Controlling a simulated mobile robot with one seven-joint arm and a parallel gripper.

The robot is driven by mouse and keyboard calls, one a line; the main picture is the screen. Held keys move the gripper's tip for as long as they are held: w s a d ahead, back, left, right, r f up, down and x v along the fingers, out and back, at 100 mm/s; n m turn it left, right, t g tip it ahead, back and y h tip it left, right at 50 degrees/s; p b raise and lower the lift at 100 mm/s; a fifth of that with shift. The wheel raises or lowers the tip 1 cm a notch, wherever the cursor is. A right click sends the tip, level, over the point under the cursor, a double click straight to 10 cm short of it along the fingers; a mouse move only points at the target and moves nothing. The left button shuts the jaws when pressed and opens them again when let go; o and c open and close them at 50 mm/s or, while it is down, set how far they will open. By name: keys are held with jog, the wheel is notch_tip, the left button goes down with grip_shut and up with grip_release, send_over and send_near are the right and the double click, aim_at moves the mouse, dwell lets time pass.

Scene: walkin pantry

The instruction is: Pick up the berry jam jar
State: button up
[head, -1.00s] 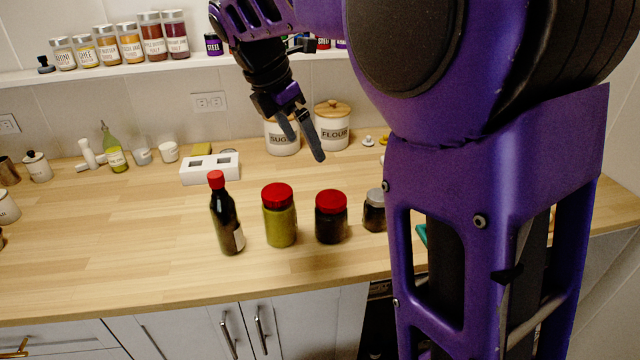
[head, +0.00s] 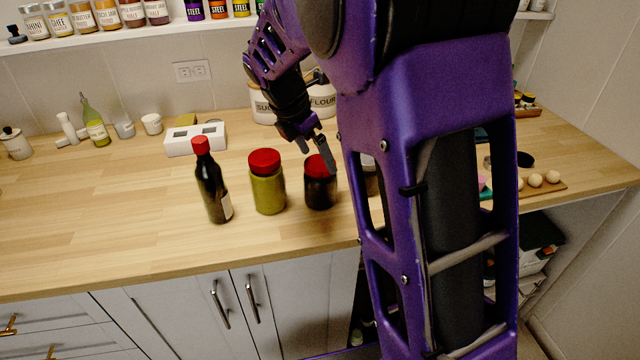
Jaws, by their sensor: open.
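A dark jar with a red lid (head: 320,192) stands upright on the wooden counter and looks like the berry jam jar; no label on it is readable. My gripper (head: 319,158) points down at this jar's lid. Its fingers are apart, with nothing visible between them. One finger overlaps the lid in the picture, and I cannot tell whether it touches. To the left stands a green-yellow jar with a red lid (head: 268,188). A jar at the right (head: 371,182) is mostly hidden behind my arm.
A dark bottle with a red cap (head: 212,185) stands left of the jars. Behind are a white block with openings (head: 195,140) and the sugar and flour canisters (head: 322,97). A board with eggs (head: 545,184) lies at the right. The counter's front left is clear.

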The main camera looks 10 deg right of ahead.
jog(key=shift+x, duration=1)
jog(key=shift+c, duration=0.2)
grip_shut()
